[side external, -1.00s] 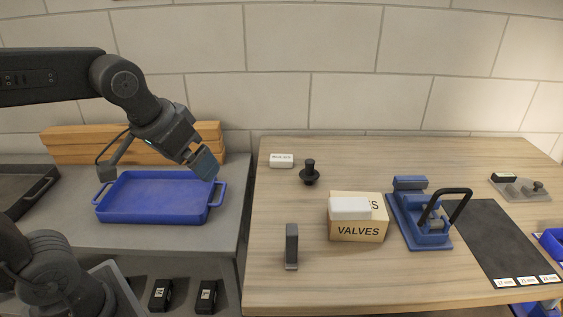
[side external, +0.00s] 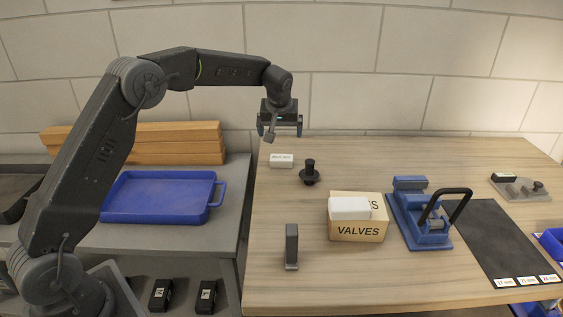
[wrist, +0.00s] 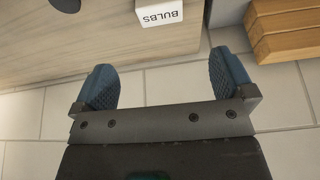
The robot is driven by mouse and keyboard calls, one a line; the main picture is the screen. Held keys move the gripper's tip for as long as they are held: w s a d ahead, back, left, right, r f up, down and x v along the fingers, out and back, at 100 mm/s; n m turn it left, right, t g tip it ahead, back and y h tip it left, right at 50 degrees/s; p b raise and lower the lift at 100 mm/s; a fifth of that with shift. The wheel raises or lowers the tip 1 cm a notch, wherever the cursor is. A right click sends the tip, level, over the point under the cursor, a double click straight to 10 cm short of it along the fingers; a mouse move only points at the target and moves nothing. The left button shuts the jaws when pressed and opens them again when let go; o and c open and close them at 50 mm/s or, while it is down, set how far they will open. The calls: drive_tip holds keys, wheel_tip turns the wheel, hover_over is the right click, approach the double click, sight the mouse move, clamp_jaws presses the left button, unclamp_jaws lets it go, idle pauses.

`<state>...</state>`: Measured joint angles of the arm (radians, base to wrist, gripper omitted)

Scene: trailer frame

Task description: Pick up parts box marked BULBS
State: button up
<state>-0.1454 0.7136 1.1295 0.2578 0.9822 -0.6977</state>
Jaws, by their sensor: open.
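The white parts box marked BULBS (wrist: 168,14) shows at the top edge of the wrist view, partly cut off, its label reading clearly. In the side view the small white labelled box (side external: 281,160) lies near the table's back left corner; its label is too small to read there. My gripper (side external: 281,126) hangs above and slightly behind this box, fingers pointing down. In the wrist view my gripper (wrist: 163,72) shows two blue pads spread wide with nothing between them, and the box lies beyond the fingertips.
A black knobbed part (side external: 310,172) stands close to the right of the box. A cardboard VALVES box (side external: 358,231) carries a white block (side external: 350,208). A blue clamp fixture (side external: 422,215) is farther right. A blue tray (side external: 157,192) and wooden beams (side external: 180,145) are left.

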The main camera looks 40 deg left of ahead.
sight(281, 159)
drive_tip(key=x, duration=1.4)
drive_tip(key=shift+w, duration=0.1)
drive_tip(key=shift+d, duration=0.1)
drive_tip(key=c, duration=0.8)
drive_tip(key=shift+r, duration=0.1)
